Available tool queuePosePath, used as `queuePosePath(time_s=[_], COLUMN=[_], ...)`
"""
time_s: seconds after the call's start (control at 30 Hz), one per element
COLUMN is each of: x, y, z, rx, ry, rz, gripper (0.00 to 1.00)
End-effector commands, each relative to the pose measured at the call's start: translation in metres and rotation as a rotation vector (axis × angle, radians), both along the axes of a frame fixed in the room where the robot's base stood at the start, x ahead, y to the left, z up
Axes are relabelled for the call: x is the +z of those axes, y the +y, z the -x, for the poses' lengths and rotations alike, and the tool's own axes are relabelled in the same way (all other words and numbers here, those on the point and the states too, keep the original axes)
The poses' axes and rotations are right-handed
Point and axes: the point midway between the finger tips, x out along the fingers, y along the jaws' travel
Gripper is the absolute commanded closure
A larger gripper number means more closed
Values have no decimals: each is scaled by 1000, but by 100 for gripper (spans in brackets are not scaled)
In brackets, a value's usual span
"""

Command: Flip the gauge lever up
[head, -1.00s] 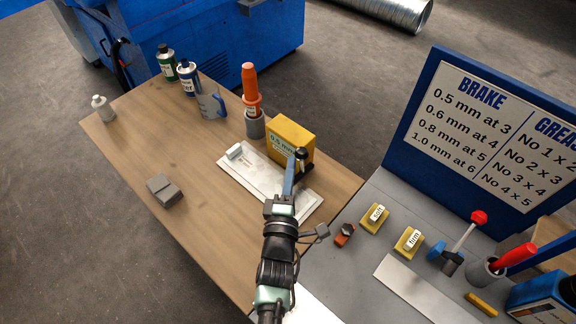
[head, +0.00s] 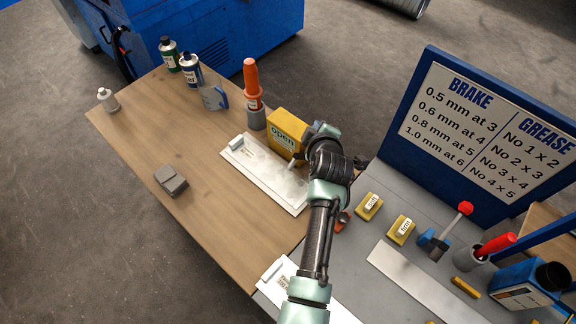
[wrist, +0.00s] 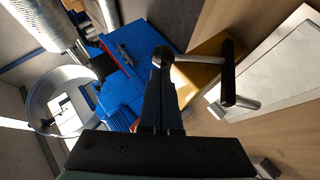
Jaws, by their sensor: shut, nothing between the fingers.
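The gauge (head: 285,133) is a yellow block at the back edge of a white plate on the wooden table. Its label reads "open" in the head view. In the wrist view the yellow block (wrist: 200,68) shows a dark crank-like lever (wrist: 228,75) on its side, with a pale rod at each end. My gripper (wrist: 162,58) is shut and empty, its tips right beside the end of one rod; I cannot tell whether they touch. In the head view my wrist is just right of the gauge and hides the fingers and most of the lever.
The white plate (head: 252,165) lies in front of the gauge. An orange-handled tool in a grey holder (head: 256,119) stands close behind left. Yellow blocks (head: 369,207) and a sign board (head: 480,130) are on the grey bench at right. The table's left part is mostly clear.

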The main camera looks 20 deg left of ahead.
Motion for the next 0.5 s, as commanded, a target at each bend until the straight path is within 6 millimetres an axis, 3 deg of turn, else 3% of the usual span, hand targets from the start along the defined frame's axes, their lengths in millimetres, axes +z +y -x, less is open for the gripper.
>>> queuePosePath(time_s=[0.5], x=[-5], y=[-9], z=[-23], rx=[0], ry=[78], rz=[-27], gripper=[100])
